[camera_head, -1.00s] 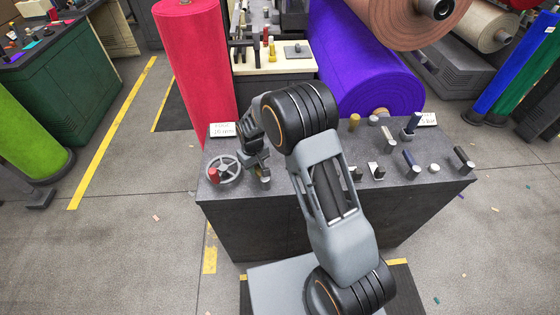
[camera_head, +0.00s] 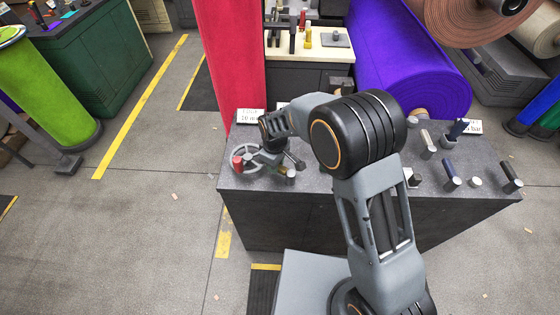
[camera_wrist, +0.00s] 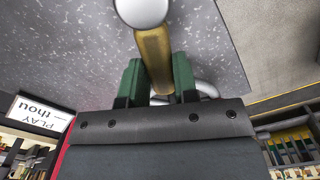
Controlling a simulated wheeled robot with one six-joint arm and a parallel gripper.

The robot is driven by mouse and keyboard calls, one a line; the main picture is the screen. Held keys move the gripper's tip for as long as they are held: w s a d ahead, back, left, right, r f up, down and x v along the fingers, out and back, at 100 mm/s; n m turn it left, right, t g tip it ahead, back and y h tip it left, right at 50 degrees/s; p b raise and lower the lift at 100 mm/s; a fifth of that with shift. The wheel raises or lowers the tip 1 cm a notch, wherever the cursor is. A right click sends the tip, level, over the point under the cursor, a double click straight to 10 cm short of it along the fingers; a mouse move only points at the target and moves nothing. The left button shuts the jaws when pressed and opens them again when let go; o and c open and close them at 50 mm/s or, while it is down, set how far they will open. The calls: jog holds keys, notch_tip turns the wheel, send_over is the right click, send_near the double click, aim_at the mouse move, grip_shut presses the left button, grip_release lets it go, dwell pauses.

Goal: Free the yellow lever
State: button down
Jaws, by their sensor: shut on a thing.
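The yellow lever (camera_wrist: 155,58) shows in the wrist view as a dull yellow shaft with a pale round end (camera_wrist: 142,9). My gripper (camera_wrist: 158,76) has its two green fingers on either side of the shaft and is shut on it. A grey curved bar (camera_wrist: 205,88) lies behind the fingers; I cannot tell whether it touches the lever. In the head view, my gripper is at the left end of the dark speckled console, beside a grey handwheel (camera_head: 249,147) with a red knob (camera_head: 237,163). A small yellowish part (camera_head: 291,174) shows below my gripper there; the contact is largely hidden.
Several other levers, including a blue-handled one (camera_head: 449,170), stand on the console's right side. A label card (camera_head: 251,116) stands at its back left.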

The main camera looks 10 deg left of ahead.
dwell(0.3)
jog(key=c, duration=0.9)
grip_release()
notch_tip(320, 180, up, 14)
jog(key=shift+f+b, duration=0.1)
jog(key=shift+b, duration=0.3)
jog(key=s+d+r+m+t, duration=0.1)
jog(key=s+d+m, duration=0.3)
jog(key=d, duration=0.5)
jog(key=s+d+r+m+t, duration=0.1)
jog(key=s+d+r+m, duration=0.1)
jog(key=s+d+m, duration=0.3)
jog(key=s+d+r+m+t, duration=0.1)
jog(key=s+d+m, duration=0.3)
jog(key=d, duration=0.9)
jog(key=shift+s+r+m+t, duration=0.2)
jog(key=shift+r+m+t, duration=0.1)
jog(key=shift+r+t, duration=0.15)
